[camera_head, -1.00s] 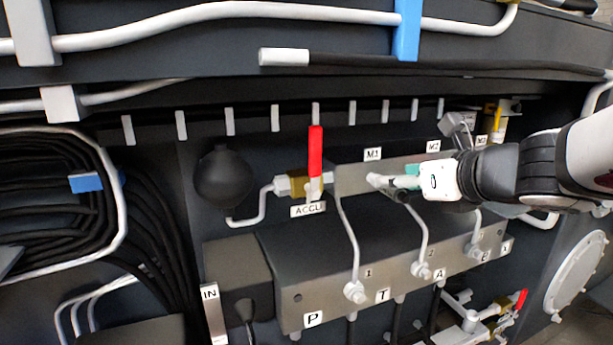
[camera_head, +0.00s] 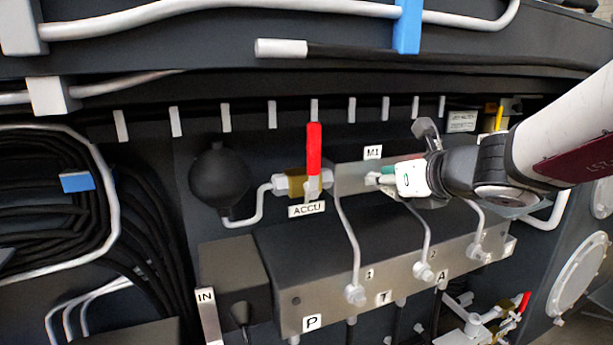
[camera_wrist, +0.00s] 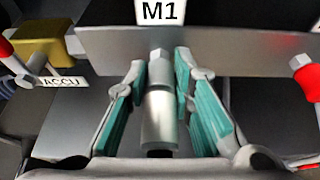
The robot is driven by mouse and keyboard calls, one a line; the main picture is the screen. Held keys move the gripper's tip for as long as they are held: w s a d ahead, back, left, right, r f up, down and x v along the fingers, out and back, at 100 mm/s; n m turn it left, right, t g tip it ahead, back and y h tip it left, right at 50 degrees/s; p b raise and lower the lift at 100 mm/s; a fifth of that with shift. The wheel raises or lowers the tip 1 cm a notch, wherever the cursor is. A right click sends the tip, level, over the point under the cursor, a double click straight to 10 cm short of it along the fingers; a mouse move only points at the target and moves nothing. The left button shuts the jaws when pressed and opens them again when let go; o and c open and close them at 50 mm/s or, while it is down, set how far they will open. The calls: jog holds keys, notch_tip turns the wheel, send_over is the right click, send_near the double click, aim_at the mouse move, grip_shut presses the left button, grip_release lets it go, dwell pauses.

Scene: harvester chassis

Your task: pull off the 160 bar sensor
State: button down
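A silver cylindrical sensor (camera_wrist: 160,112) sits on the grey plate below the M1 label in the wrist view. Its free end points toward my wrist camera, and its rating cannot be read. My gripper (camera_wrist: 164,95) is open around it, one teal-padded finger on each side with gaps between pads and sensor. In the head view my gripper (camera_head: 385,178) is at the plate just below M1, and mostly hides the sensor. The M2 and M3 labels are hidden in the head view.
A red-handled ACCU valve (camera_head: 314,150) stands left of my gripper, beside a black ball-shaped accumulator (camera_head: 220,178). The manifold block (camera_head: 385,290) with curved pipes lies below. A yellow-handled valve (camera_head: 498,117) is at the right, behind my arm.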

aim_at(391, 188)
jog(key=c, duration=2.3)
grip_release()
grip_shut()
jog(key=shift+s+d, duration=0.1)
jog(key=shift+s, duration=0.2)
jog(key=shift+s+d+p, duration=0.25)
jog(key=shift+s+d, duration=0.05)
jog(key=shift+s, duration=0.5)
jog(key=shift+s+d+p, duration=0.2)
jog(key=shift+s+d, duration=0.05)
jog(key=shift+s, duration=0.55)
